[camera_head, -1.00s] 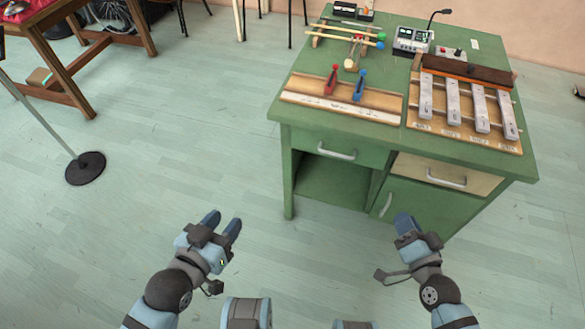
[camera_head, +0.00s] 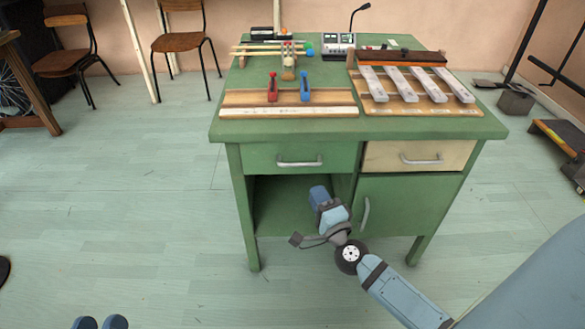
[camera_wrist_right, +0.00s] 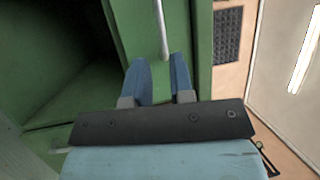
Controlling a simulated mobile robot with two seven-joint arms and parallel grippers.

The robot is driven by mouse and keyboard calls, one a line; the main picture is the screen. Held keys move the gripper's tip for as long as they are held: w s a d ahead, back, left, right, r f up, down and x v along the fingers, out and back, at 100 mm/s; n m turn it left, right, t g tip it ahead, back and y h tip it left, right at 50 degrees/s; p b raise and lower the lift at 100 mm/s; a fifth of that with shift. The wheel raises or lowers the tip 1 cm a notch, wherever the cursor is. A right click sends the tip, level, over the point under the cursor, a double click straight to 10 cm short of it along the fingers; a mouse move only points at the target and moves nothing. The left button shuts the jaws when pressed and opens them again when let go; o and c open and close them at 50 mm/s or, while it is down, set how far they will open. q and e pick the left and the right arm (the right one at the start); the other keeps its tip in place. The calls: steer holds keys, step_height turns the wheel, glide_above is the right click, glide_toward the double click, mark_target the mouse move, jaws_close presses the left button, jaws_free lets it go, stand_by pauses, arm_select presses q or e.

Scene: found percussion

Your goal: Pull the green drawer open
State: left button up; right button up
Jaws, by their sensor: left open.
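The green drawer (camera_head: 270,157) is at the upper left of the green desk's front, shut, with a grey bar handle (camera_head: 299,163). My right gripper (camera_head: 318,190) is in front of the open compartment, below the drawer handle in the head view. In the right wrist view its two fingers (camera_wrist_right: 160,75) are apart with nothing between them. A grey bar handle (camera_wrist_right: 160,28) on a green front lies just beyond the fingertips; I take it for the drawer's handle. My left gripper (camera_head: 100,323) shows only its fingertips at the bottom left edge, apart and empty.
A cream drawer (camera_head: 385,156) and a green cupboard door (camera_head: 400,207) are to the right. The desk top (camera_head: 215,128) holds mallets, wooden rails and metal bars. Chairs (camera_head: 182,42) stand behind left. The floor left of the desk is clear.

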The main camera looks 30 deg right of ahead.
mark_target(299, 165)
steer(key=x, duration=1.1)
steer(key=shift+w, duration=0.1)
jaws_close()
